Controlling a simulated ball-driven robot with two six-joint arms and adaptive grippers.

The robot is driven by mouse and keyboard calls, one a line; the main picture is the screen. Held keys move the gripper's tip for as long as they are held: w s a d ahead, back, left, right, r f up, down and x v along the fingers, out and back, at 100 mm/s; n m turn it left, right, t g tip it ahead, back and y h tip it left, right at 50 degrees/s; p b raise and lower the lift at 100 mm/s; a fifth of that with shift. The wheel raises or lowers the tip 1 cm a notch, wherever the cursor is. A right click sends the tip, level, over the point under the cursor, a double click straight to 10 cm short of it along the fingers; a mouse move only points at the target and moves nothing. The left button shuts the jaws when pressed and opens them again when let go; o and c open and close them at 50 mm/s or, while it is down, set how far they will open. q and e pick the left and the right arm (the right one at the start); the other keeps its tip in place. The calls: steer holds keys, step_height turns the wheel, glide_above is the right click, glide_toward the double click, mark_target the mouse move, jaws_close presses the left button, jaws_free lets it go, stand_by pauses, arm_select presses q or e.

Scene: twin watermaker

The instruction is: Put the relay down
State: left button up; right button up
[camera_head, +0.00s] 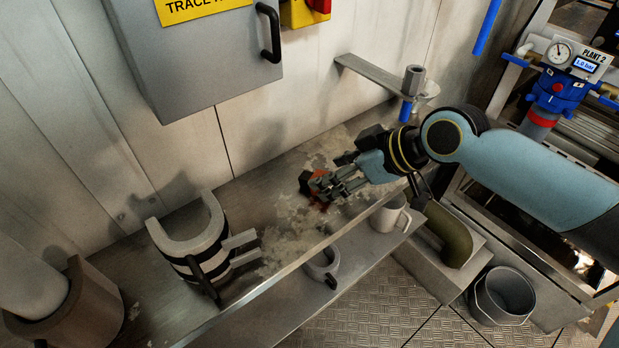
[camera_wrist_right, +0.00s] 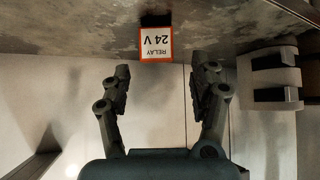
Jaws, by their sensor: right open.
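The relay (camera_wrist_right: 156,43) shows in the right wrist view as a small block with an orange-edged white label reading "RELAY 24 V", upside down in that picture. It appears to stand on the worn metal bench (camera_wrist_right: 80,28). In the head view the relay (camera_head: 306,182) is a small dark and red shape at my right gripper's tips. My right gripper (camera_head: 326,187) is open, and its fingers also show in the right wrist view (camera_wrist_right: 162,75), spread either side of the label's line with the relay just beyond the tips. My left gripper is not in view.
A white U-shaped holder with black bands (camera_head: 192,243) stands left on the bench. A grey wall cabinet (camera_head: 200,55) hangs above. A bucket (camera_head: 503,297) stands on the floor at right.

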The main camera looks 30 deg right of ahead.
mark_target(304, 177)
steer(key=x, duration=0.4)
steer(key=shift+w+f, duration=0.15)
steer(key=shift+f, duration=0.1)
steer(key=shift+d, duration=0.1)
steer(key=shift+c, duration=0.4)
steer(key=c, duration=1.1)
jaws_close()
steer(key=shift+r, duration=0.15)
